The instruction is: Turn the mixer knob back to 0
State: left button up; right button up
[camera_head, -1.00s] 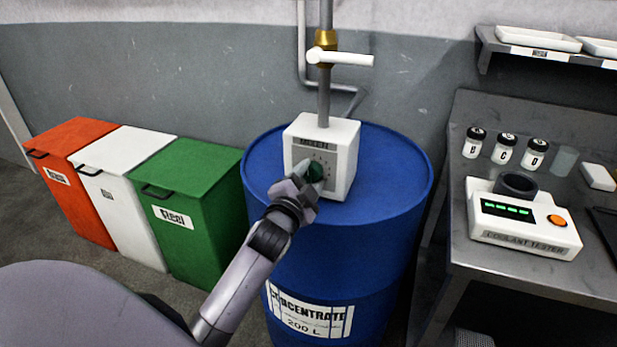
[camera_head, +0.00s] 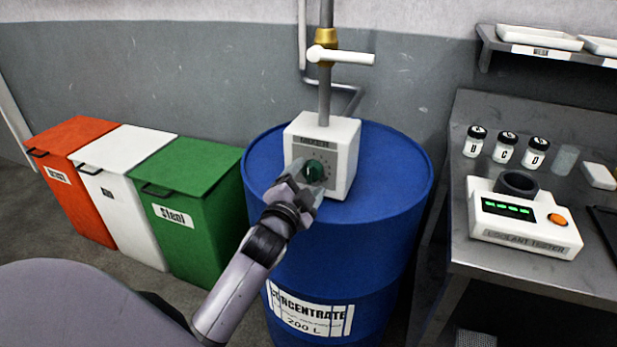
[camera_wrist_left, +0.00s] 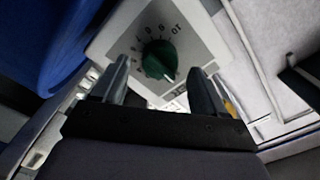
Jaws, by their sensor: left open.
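The mixer (camera_head: 341,160) is a white box on top of the blue concentrate drum, with a pipe rising from it. Its green knob (camera_head: 314,171) sits on the front dial; it also shows in the left wrist view (camera_wrist_left: 159,60). There, the knob's white pointer line points down and slightly right, and dial numbers ring it. My left gripper (camera_head: 306,184) is open just in front of the dial. In the left wrist view its fingers (camera_wrist_left: 160,85) are on either side below the knob, apart from it. My right gripper is out of view.
The blue drum (camera_head: 390,235) stands below the mixer. A white valve handle (camera_head: 345,57) sticks out on the pipe above. Green (camera_head: 190,235), white and red bins stand at left. A bench with a coolant tester (camera_head: 522,225) and several jars is at right.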

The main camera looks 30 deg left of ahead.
pick_arm(q)
jog(key=v, duration=0.5)
jog(key=shift+s, duration=0.2)
dwell(0.3)
jog(key=s+d+f+n+g+h, duration=0.2)
jog(key=s+d+f, duration=0.4)
jog(key=s+f, duration=0.3)
jog(key=s+d+f+n+g+h, duration=0.3)
jog(key=s+d+f, duration=0.3)
jog(key=s+f, duration=0.4)
notch_tip(320, 180, down, 4)
jog(key=shift+d+n+g+h+p, duration=0.3)
jog(key=shift+g+h+p, duration=0.1)
jog(key=shift+g+h, duration=0.45)
jog(key=shift+s, duration=0.15)
